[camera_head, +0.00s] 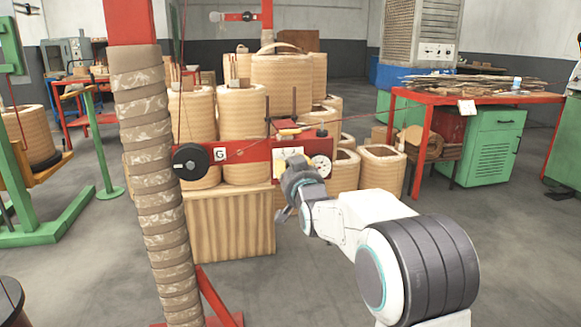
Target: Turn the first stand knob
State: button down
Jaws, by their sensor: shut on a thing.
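The first stand is a red post wrapped in brown bands (150,170), with a red crossbar (245,168) reaching right. The crossbar carries a black round wheel (190,161), a G label, a pale plate and a round white dial (321,165). My gripper (289,195) is at the right part of the crossbar, just below the pale plate and left of the dial. It is shut on a small part there, apparently the stand knob, which my gripper hides. How the knob is turned cannot be seen.
Several tan coils (283,85) stand behind the crossbar, some on a ribbed tan block (228,225). A red table (480,95) with green cabinets is at the right. A green stand (30,150) is at the left.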

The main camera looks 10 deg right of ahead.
jog(key=shift+r, duration=0.1)
dwell(0.3)
jog(key=c, duration=0.9)
grip_release()
jog(key=shift+w, duration=0.1)
jog(key=shift+o, duration=0.2)
jog(key=s, duration=1.2)
jog(key=s+r+n+g+p, duration=0.1)
jog(key=s+r+g+p, duration=0.3)
jog(key=s+r+p, duration=0.3)
jog(key=s+r+n+g+p, duration=0.1)
jog(key=s+r+g+p, duration=0.4)
jog(key=s+p, duration=1)
jog(key=s+r+n+g+p, duration=0.2)
jog(key=s+r+g+p, duration=0.3)
jog(key=p, duration=1.5)
jog(key=s+r, duration=0.5)
jog(key=shift+s+r, duration=0.4)
